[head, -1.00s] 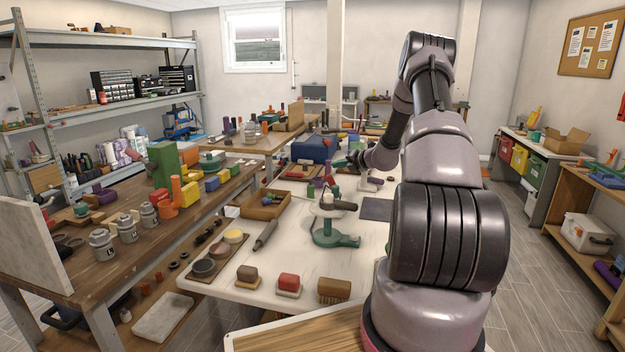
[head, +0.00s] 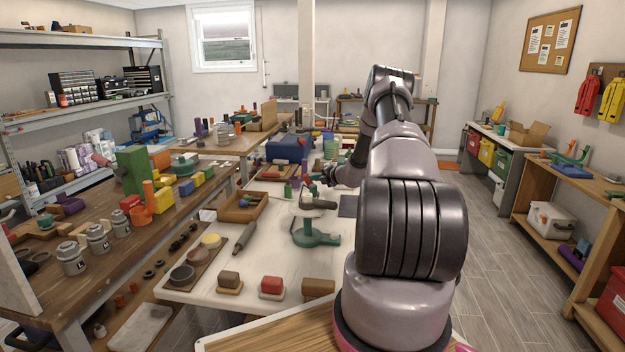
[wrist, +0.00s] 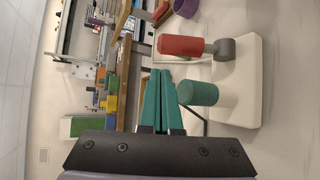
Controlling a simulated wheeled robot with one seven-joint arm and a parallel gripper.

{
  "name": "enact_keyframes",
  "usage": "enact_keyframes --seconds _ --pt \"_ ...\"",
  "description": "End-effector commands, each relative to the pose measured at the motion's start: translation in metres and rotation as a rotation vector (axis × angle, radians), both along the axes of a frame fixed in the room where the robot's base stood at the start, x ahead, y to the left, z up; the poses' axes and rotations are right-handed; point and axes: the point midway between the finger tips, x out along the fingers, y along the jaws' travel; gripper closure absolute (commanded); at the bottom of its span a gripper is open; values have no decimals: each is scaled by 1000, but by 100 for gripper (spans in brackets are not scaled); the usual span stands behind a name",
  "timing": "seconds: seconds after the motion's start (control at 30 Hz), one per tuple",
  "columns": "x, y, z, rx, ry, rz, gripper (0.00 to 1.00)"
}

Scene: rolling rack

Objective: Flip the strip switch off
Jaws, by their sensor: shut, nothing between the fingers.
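I cannot make out a strip switch for certain in either view. In the wrist view, my gripper (wrist: 161,76) has its two teal fingers together with nothing between them. Just right of the fingertips is a green cylinder (wrist: 198,93) on a white block (wrist: 238,85). A red cylinder (wrist: 183,47) with a grey round end is on the same block, above the green one in the picture. I cannot tell whether the fingers touch the green cylinder. In the head view, my arm reaches over the white table (head: 215,284), and its gripper end is small and partly hidden.
A green tool (head: 312,237), a wooden tray (head: 233,212) and several small blocks crowd the white table. A brown workbench (head: 140,238) with jars stands left. Shelves with a white box (head: 550,220) stand right. Floor (head: 490,260) is clear between the table and these shelves.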

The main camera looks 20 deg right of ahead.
Motion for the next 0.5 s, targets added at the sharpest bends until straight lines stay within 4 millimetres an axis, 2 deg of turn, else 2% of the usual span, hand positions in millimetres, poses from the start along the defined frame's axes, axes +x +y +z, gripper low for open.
enact_keyframes --seconds 0.1,0.3,0.5 --pt "21 8 -9 0 0 2 100" --pt "51 17 -20 -1 -2 2 100" --pt "66 20 -25 -1 -1 1 100"
